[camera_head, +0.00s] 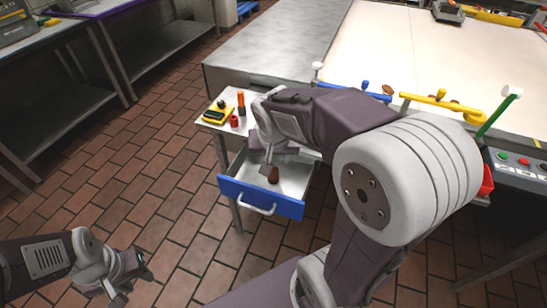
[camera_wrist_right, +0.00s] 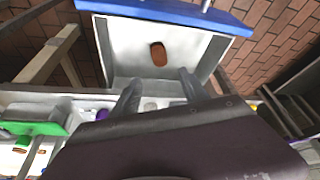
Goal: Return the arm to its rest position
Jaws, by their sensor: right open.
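My right arm reaches over the small side table, with its right gripper (camera_head: 270,157) at the open drawer (camera_head: 232,184). The right wrist view shows the right gripper's two fingers (camera_wrist_right: 159,77) spread apart, with nothing held between them. A brown oval item (camera_head: 273,175) lies on the drawer floor, apart from the fingers; it also shows in the right wrist view (camera_wrist_right: 158,54). My left gripper (camera_head: 136,277) hangs over the tiled floor at lower left; its jaws are too small to read.
Behind my right arm is a large worktable (camera_head: 275,48) with blue and yellow fixtures and a button panel (camera_head: 518,165). The floor at left is clear.

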